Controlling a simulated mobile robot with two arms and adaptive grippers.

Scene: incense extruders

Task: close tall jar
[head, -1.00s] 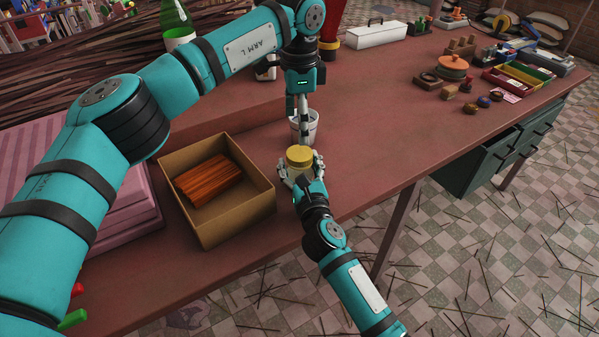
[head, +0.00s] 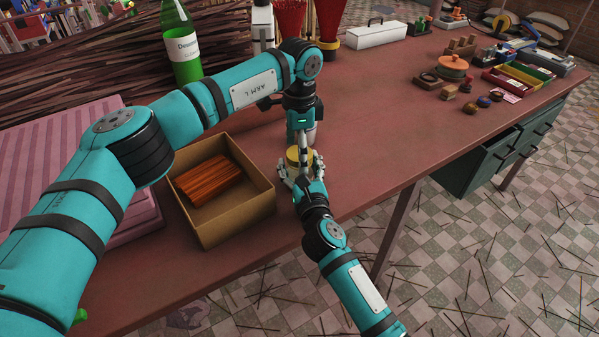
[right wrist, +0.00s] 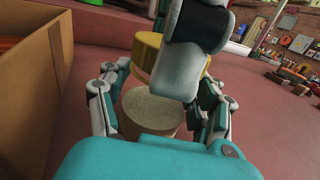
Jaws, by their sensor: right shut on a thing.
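A jar with a yellow lid (head: 297,156) stands near the front edge of the table. My right gripper (head: 303,172) is shut on the jar body from the front, with fingers on either side. In the right wrist view the jar body (right wrist: 150,108) looks pale beige, with the yellow lid (right wrist: 146,52) above it. I cannot tell how firmly the lid sits. My left gripper (head: 303,150) points down at the lid; one of its grey fingers covers the lid's right side in the right wrist view. Its other finger and its opening are unclear.
An open cardboard box (head: 225,225) with brown sticks stands left of the jar. A green bottle (head: 181,50) and a white case (head: 377,34) stand farther back. The table right of the jar is clear.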

